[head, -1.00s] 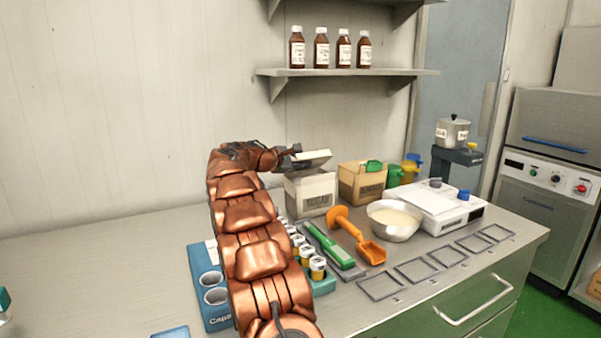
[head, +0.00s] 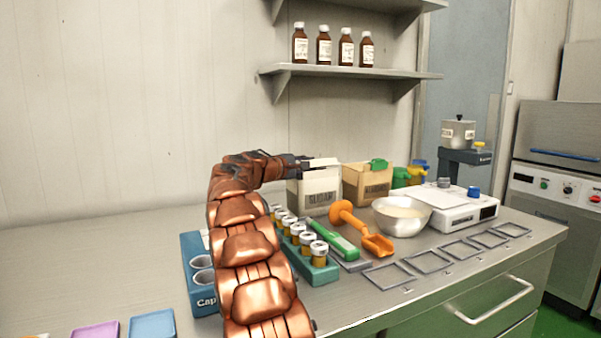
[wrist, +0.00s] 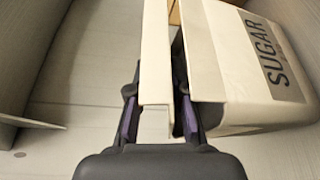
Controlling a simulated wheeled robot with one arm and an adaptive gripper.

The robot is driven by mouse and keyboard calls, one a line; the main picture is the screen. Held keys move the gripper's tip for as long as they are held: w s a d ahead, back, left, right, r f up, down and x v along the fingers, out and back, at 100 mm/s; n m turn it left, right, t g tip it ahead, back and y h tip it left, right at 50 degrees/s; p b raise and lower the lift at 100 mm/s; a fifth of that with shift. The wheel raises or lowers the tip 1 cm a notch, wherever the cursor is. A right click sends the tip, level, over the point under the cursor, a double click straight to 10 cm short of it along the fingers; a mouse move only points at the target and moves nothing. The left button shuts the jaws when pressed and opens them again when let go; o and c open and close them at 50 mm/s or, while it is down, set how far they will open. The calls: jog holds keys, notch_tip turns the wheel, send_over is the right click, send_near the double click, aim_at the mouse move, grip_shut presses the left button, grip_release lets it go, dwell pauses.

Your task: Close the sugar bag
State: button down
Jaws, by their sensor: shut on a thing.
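The sugar bag (head: 318,194) is a cream, box-shaped bag with a dark SUGAR label, upright at the back of the counter. Its flap (head: 321,163) lies about level over the top in the head view. My gripper (head: 304,161) is at the bag's upper left, reaching in from the left. In the wrist view my gripper (wrist: 158,100) has its two fingers on either side of the pale flap (wrist: 155,50), shut on it. The bag's labelled side (wrist: 262,70) fills the right of the wrist view. Whether the flap touches the rim all round is hidden.
A brown open box (head: 366,187) with a green item stands right of the bag. A shelf with brown bottles (head: 334,48) hangs above.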

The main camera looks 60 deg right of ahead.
dwell(0.4)
jog(key=c, duration=1.1)
grip_release()
